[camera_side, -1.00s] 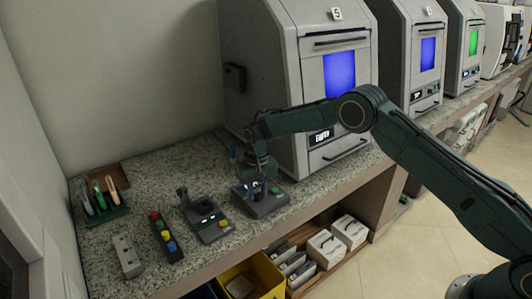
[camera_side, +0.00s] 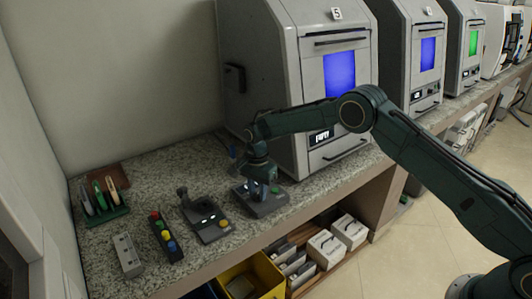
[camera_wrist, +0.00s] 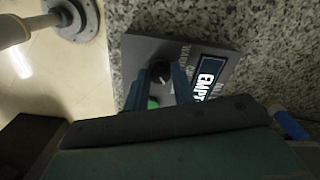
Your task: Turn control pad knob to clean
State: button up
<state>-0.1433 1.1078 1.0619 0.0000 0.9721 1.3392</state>
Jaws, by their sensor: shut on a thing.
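The control pad (camera_side: 243,201) is a dark grey sloped box on the speckled counter, in front of machine 5. In the wrist view the pad (camera_wrist: 140,48) carries a lit display reading "EMPT", partly cut off by my gripper, a green button (camera_wrist: 153,103) and a dark round knob (camera_wrist: 160,72). My gripper (camera_wrist: 159,78) points down over the pad, its two blue fingers shut on the knob, one on each side. In the side view my gripper (camera_side: 263,186) hides the knob. Labels around the knob are partly covered and the setting cannot be read.
To the left stand a joystick box (camera_side: 209,228), a box with coloured buttons (camera_side: 165,238), a grey switch strip (camera_side: 127,255) and a tool rack (camera_side: 106,214). Machine 5 (camera_side: 285,100) rises close behind the pad. A yellow bin (camera_side: 262,275) sits below the counter.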

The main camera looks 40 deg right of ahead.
aim_at(257, 194)
jog(key=shift+m, duration=0.6)
jog(key=o, duration=1)
jog(key=shift+r, duration=0.1)
jog(key=shift+r, duration=6.85)
